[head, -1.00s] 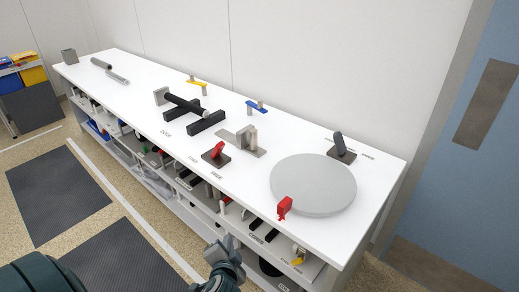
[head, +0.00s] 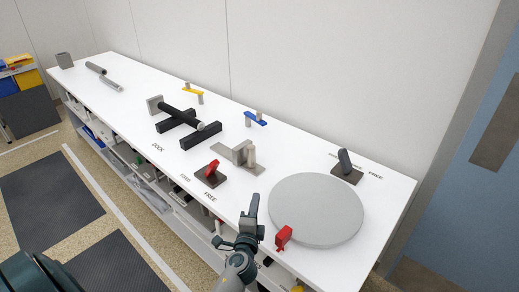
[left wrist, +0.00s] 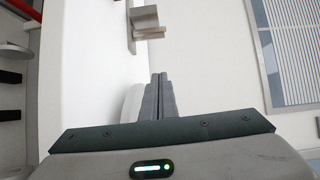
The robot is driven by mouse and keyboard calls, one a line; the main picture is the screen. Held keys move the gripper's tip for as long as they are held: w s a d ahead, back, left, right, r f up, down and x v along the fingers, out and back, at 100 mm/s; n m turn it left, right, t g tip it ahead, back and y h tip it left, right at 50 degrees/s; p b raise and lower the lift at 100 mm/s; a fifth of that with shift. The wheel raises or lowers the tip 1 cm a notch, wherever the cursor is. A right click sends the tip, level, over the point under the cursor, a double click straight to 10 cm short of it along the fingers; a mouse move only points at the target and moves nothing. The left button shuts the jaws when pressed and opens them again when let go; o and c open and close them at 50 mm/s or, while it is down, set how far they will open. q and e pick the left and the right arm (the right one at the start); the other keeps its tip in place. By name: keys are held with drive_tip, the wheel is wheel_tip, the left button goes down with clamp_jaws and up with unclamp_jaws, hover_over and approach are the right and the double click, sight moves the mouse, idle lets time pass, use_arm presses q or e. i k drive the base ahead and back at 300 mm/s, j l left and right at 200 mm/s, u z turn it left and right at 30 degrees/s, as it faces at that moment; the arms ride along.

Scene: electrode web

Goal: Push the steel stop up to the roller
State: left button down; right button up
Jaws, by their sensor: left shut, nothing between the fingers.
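The steel stop (head: 240,153), a grey upright block on a flat plate, stands on the white table to the right of the roller. The roller (head: 180,113) is a dark bar lying across two black blocks, with a grey square plate at its far left end. A clear gap separates stop and roller. My left gripper (head: 250,206) is shut and empty near the table's front edge, right of and nearer than the stop. In the left wrist view its fingers (left wrist: 159,97) are together, and a grey block (left wrist: 144,18), apparently the stop, shows beyond them. My right gripper is out of view.
A red lever on a dark base (head: 211,173) stands in front of the stop. A large grey disc (head: 316,210) lies to the right, with a red clamp (head: 284,236) at its edge. A blue bracket (head: 256,118) and a yellow one (head: 193,92) stand behind.

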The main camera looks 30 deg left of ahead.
sight(245, 151)
drive_tip(key=i+j, duration=0.75)
drive_tip(key=j, duration=0.35)
drive_tip(key=i+z, duration=0.05)
drive_tip(key=i, duration=0.05)
